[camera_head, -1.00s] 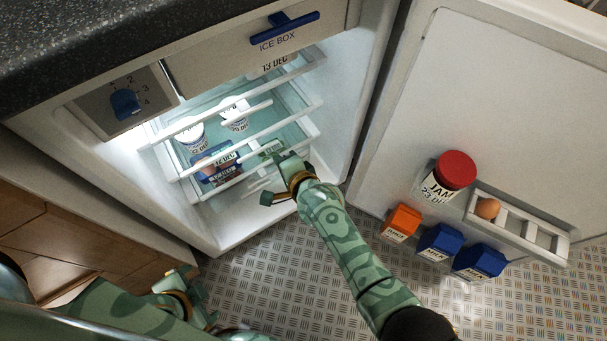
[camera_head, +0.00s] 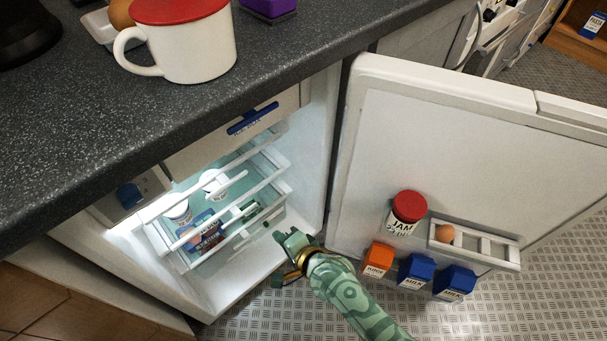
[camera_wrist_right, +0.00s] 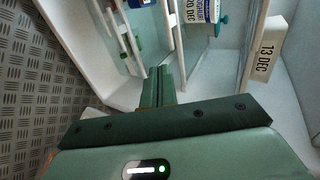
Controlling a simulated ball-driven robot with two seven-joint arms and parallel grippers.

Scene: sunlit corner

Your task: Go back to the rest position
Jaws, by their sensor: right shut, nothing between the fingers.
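My right gripper (camera_head: 282,259) is a patterned green hand with a gold band at the wrist, just in front of the open fridge's lower shelves. Its fingers are shut with nothing between them; the right wrist view shows the closed green fingers (camera_wrist_right: 158,84) pointing into the fridge. My right arm (camera_head: 352,298) comes in from the bottom, between the fridge and its open door. My left gripper is out of both current views.
The fridge door (camera_head: 440,130) stands wide open at right, holding a red-lidded jam jar (camera_head: 407,212), cartons and an egg (camera_head: 445,234). White-railed shelves (camera_head: 270,190) hold tubs. A white mug (camera_head: 190,50) stands on the dark counter (camera_head: 100,130). Metal floor is free below.

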